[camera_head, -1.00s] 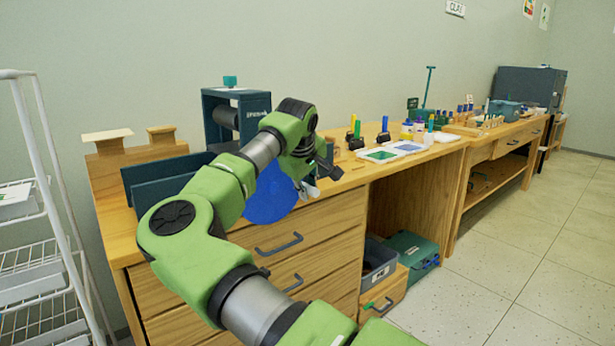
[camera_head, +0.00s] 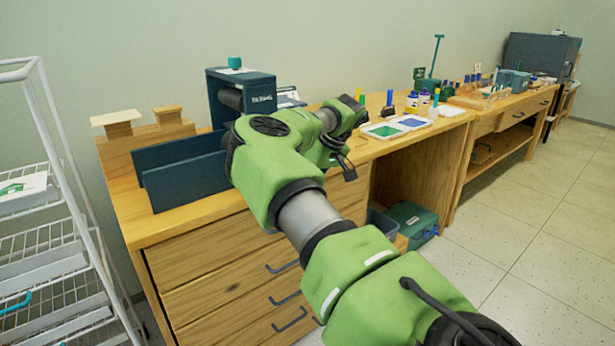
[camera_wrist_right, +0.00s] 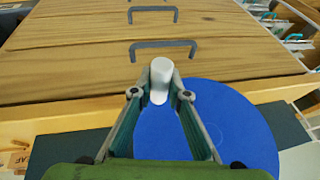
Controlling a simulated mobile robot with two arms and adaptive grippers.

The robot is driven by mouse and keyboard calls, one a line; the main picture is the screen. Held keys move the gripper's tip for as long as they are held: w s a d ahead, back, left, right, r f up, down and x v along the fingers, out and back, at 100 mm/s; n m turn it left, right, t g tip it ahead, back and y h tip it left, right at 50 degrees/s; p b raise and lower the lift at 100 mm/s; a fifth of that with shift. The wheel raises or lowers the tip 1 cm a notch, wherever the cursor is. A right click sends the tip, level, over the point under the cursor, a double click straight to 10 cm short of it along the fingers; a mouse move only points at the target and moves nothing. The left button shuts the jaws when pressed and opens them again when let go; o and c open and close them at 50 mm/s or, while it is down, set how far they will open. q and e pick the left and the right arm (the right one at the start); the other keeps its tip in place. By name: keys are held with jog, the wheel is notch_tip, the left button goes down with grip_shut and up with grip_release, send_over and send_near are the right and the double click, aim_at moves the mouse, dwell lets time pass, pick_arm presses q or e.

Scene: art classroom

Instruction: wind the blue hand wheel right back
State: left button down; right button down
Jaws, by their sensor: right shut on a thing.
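The blue hand wheel (camera_wrist_right: 232,112) is a flat blue disc in the right wrist view, with a pale grey knob (camera_wrist_right: 161,78) standing near its rim. My right gripper (camera_wrist_right: 160,95) has its two fingers around this knob and is shut on it. The fingers and palm cover part of the disc. In the head view my green right arm hides the wheel. The dark teal roller press (camera_head: 243,92) stands at the back of the wooden bench. My left gripper is in neither view.
Two dark panels (camera_head: 187,185) stand on the bench left of my arm. Drawers with dark handles (camera_head: 283,265) lie below the bench top. Paint trays (camera_head: 381,130) and bottles (camera_head: 424,101) stand to the right. A white wire rack (camera_head: 50,140) is at the left.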

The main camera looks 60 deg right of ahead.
jog(key=shift+a+f+y+p, duration=0.3)
jog(key=shift+a+f+y, duration=0.15)
jog(key=shift+y, duration=0.15)
jog(key=shift+a+f, duration=0.2)
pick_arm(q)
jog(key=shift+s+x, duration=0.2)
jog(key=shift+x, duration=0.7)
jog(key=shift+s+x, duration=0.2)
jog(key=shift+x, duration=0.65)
pick_arm(e)
jog(key=shift+w+a+f, duration=0.25)
jog(key=shift+a+f, duration=0.15)
jog(key=shift+a, duration=0.25)
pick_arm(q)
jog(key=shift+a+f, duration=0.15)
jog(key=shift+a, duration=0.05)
pick_arm(e)
jog(key=shift+a, duration=0.1)
jog(key=c, duration=1.9)
grip_release()
jog(key=shift+w, duration=0.1)
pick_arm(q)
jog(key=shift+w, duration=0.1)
pick_arm(e)
jog(key=shift+r, duration=0.2)
jog(key=v, duration=1.1)
jog(key=shift+s+r, duration=0.2)
jog(key=shift+s, duration=0.2)
